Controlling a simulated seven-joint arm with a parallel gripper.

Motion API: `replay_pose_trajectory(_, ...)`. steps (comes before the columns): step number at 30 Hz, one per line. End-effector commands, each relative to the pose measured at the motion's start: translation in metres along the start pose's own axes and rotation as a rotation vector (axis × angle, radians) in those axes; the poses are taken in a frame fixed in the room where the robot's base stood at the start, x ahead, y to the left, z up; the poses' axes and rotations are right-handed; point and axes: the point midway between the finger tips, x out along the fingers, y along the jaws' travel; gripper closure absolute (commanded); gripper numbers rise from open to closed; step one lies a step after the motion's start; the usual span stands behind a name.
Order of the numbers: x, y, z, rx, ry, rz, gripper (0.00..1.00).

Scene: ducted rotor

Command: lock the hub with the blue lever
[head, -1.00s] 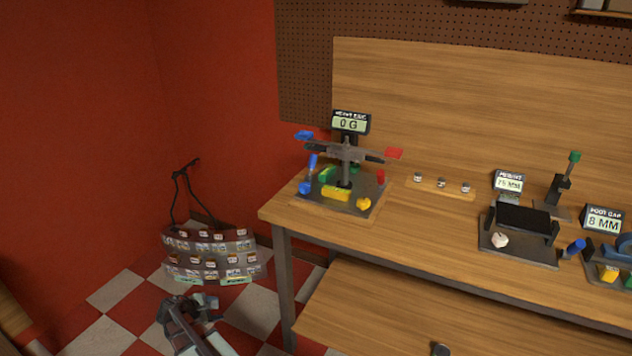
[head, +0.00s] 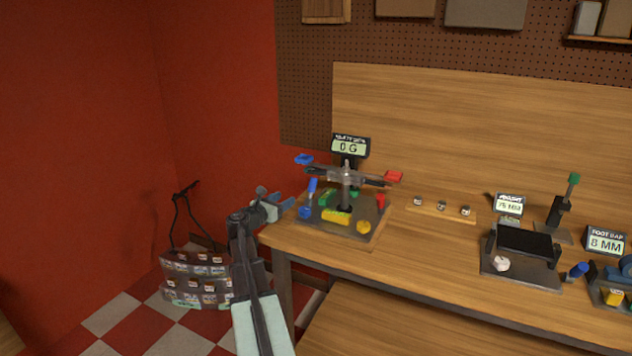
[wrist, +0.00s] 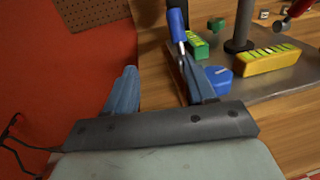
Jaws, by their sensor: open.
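The blue lever (head: 312,187) stands roughly upright at the left edge of the rotor's base plate (head: 325,228). It also shows in the wrist view (wrist: 176,24), just beyond the right finger. The hub (head: 346,176) sits on a dark post above the plate, with arms ending in a blue tip (head: 304,159) and a red tip (head: 394,177). My gripper (head: 282,203) is at the left of the plate, near the bench's left end. In the wrist view my gripper (wrist: 158,85) is open and nothing shows between its fingers.
A blue knob (head: 305,212), yellow block (head: 337,216), yellow knob (head: 363,227) and red lever (head: 381,201) sit on the plate. A display (head: 350,147) reading 0 G stands behind. A rack (head: 197,277) stands on the floor at left.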

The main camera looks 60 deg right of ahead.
Motion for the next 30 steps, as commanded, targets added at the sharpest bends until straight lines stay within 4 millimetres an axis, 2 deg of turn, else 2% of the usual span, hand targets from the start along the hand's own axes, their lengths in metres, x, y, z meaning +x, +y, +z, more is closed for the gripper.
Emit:
replay_pose_trajectory(3,0.018,-0.018,0.014,-0.066,-0.03,-0.025,0.45)
replay_pose_trajectory(7,0.026,-0.026,0.02,-0.101,-0.044,-0.036,0.45)
replay_pose_trajectory(14,0.049,-0.026,0.021,-0.106,-0.045,-0.038,0.45)
replay_pose_trajectory(30,0.139,-0.029,0.025,-0.103,-0.044,-0.037,0.45)
